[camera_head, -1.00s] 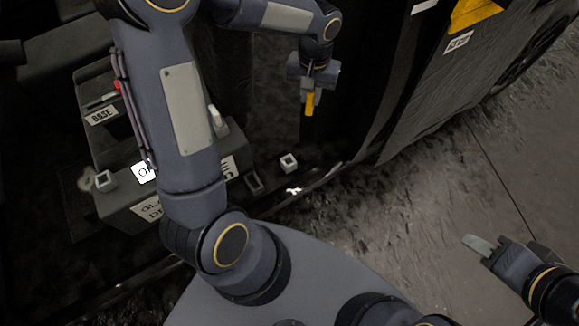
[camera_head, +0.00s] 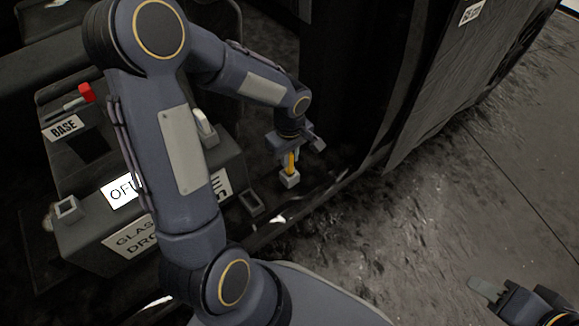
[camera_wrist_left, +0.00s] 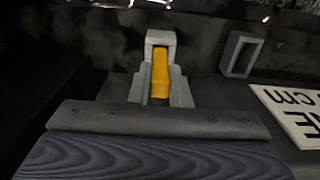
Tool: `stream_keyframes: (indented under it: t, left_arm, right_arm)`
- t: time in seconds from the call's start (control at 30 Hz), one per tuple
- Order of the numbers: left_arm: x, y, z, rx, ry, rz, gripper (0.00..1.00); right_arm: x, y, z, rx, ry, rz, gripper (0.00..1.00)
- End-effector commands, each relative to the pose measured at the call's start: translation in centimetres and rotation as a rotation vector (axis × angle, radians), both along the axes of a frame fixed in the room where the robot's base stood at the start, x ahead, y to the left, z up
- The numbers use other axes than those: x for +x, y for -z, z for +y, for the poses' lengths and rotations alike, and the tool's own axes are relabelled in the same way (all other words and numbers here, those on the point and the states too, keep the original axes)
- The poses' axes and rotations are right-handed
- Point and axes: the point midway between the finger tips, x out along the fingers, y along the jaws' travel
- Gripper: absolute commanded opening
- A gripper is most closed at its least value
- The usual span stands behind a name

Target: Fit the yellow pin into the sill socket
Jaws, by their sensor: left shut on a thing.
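The yellow pin (camera_head: 290,163) is upright between the fingers of my left gripper (camera_head: 291,156), which is shut on it. The pin's lower end is at the small pale square sill socket (camera_head: 289,181). In the left wrist view the yellow pin (camera_wrist_left: 160,76) lies between the grey fingers and reaches the socket's (camera_wrist_left: 160,37) opening. I cannot tell how deep the pin's end sits, as the socket's rim and the fingers hide it. My right gripper (camera_head: 486,289) is at the lower right, away from the socket; its finger gap does not show.
A second, dark rectangular socket (camera_head: 251,203) is left of the sill socket; it also shows in the left wrist view (camera_wrist_left: 241,54). A dark box (camera_head: 90,235) with labels and a red-tipped lever (camera_head: 85,93) stands further left. A dark panel is on the right; open floor lies beyond.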

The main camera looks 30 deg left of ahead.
Motion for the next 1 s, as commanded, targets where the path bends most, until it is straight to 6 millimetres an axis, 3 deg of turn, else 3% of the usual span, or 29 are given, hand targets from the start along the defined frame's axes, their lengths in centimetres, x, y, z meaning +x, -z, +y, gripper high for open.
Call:
stream_keyframes:
  t: [0.1,0.2,0.6,0.63,0.77,1.0]
  left_arm:
    - [-0.1,2.7,0.0,-0.001,0.000,0.005,0.00]
    - [-0.1,3.7,0.0,-0.001,0.001,0.003,0.00]
    - [0.0,4.1,0.0,0.000,0.001,0.000,0.00]
    - [0.0,3.9,0.0,0.000,0.001,0.000,0.21]
    - [0.0,3.9,0.0,-0.001,0.001,0.001,0.38]
    - [0.0,3.9,0.0,-0.001,0.001,0.001,0.39]
  right_arm:
    - [0.0,1.5,0.0,0.000,0.000,0.000,0.36]
    - [0.0,1.8,0.0,0.000,0.000,0.000,0.36]
    - [0.0,2.2,0.0,0.000,0.000,0.000,0.36]
    - [0.0,2.0,0.0,0.000,0.000,0.000,0.36]
    - [0.0,2.0,0.0,0.000,0.000,0.000,0.36]
    - [0.0,2.0,0.0,0.000,0.000,0.000,0.36]
